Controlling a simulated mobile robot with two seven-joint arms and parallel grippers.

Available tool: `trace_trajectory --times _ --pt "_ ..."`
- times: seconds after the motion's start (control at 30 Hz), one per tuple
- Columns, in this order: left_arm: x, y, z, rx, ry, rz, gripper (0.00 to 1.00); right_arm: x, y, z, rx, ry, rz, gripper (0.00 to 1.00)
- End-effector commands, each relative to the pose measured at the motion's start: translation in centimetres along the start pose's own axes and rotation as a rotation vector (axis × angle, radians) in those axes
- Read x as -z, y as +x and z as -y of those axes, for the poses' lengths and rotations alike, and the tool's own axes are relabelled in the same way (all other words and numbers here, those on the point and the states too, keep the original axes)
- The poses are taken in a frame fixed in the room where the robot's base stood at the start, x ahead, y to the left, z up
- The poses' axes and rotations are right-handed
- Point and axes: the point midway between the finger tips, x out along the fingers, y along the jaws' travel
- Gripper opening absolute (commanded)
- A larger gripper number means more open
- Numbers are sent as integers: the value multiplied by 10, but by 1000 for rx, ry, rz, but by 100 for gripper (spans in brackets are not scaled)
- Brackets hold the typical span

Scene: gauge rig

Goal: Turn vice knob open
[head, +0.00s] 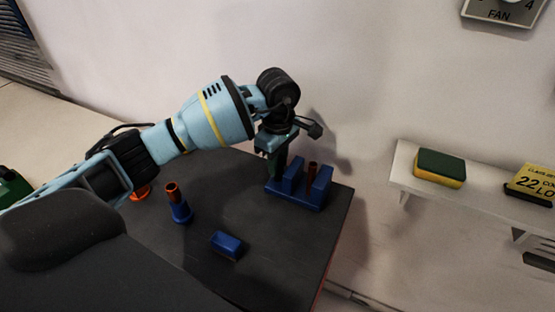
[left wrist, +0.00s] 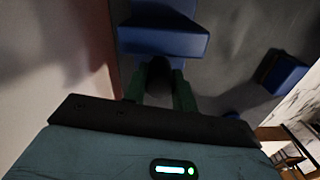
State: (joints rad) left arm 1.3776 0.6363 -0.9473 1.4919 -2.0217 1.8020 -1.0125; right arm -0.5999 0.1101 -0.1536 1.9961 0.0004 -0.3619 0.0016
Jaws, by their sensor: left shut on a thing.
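The blue vice (head: 312,203) stands near the far right corner of the dark table, with upright jaws and a brown-red cylinder (head: 312,170) between them. My left gripper (head: 275,170) points down at the vice's left end, its green fingers shut on the vice knob. The knob is mostly hidden in the head view. In the left wrist view a dark rounded piece, seemingly the knob (left wrist: 158,72), sits between the fingers, right against the blue vice body (left wrist: 165,40). My right gripper is not in view.
On the table (head: 285,245) are a blue stand with an orange-brown tube (head: 179,207), a small blue block (head: 227,244) and an orange piece (head: 140,193). A white shelf (head: 405,175) at right holds a green-yellow sponge (head: 440,168) and a yellow sign (head: 532,182). The wall is close behind.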

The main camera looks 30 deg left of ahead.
Motion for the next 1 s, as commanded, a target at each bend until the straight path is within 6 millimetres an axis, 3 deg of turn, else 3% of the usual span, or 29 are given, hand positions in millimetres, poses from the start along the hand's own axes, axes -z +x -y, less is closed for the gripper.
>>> trace_trajectory --times 0.33,0.37,0.5,0.83,1.0 --pt "0 0 0 0 -27 1 4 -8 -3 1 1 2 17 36" --pt "0 0 0 -1 -27 1 31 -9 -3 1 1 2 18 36" --pt "0 0 0 0 -27 1 49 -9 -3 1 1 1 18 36" --pt "0 -3 0 -1 -26 0 49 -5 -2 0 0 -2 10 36" --pt "0 -23 -1 -4 -26 1 49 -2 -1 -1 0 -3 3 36"
